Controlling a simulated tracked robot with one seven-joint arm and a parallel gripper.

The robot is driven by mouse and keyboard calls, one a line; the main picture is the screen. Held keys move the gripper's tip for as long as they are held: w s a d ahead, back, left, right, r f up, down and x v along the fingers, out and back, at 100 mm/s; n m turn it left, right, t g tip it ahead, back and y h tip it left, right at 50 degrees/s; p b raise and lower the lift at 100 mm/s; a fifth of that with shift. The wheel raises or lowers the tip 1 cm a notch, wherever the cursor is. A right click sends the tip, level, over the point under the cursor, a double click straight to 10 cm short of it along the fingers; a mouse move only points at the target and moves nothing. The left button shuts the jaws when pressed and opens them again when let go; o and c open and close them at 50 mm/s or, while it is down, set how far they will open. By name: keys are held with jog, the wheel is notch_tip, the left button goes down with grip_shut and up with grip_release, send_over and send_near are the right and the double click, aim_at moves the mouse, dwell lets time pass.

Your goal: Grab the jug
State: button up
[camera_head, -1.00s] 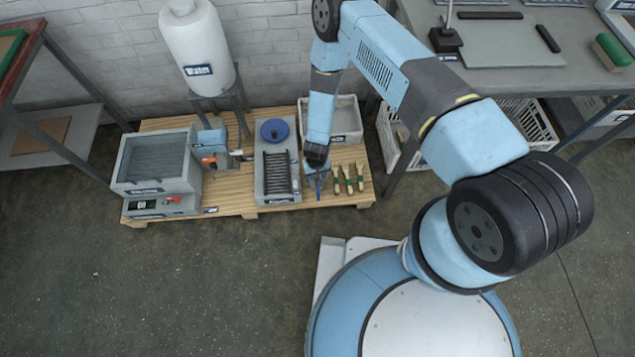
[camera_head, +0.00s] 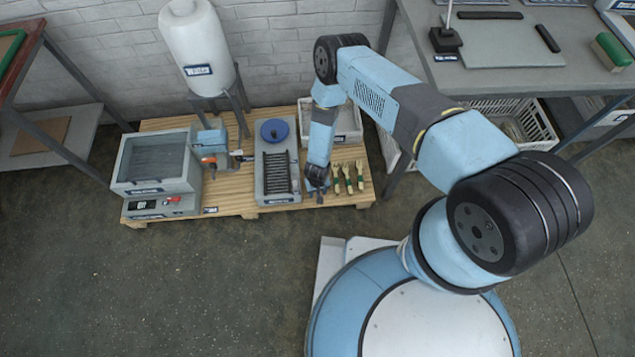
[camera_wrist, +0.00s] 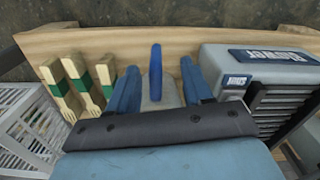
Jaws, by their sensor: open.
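The jug (camera_wrist: 160,95) sits on the pallet and shows in the wrist view as a pale grey body with an upright blue handle (camera_wrist: 155,70). My gripper (camera_wrist: 158,72) is open, with one blue finger on each side of the handle. Gaps show between the fingers and the handle. In the head view my gripper (camera_head: 319,189) is low over the pallet and hides most of the jug. The black wrist part covers the rest of the jug in the wrist view.
Several wooden utensils with green bands (camera_head: 348,178) lie just right of my gripper. A grey slotted unit (camera_head: 274,180) stands close on its left. A table (camera_head: 510,70) stands at the right.

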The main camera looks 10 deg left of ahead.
jog(key=f, duration=0.3)
jog(key=shift+w+d+f, duration=0.3)
jog(key=shift+f, duration=0.8)
jog(key=shift+c, duration=0.3)
grip_shut()
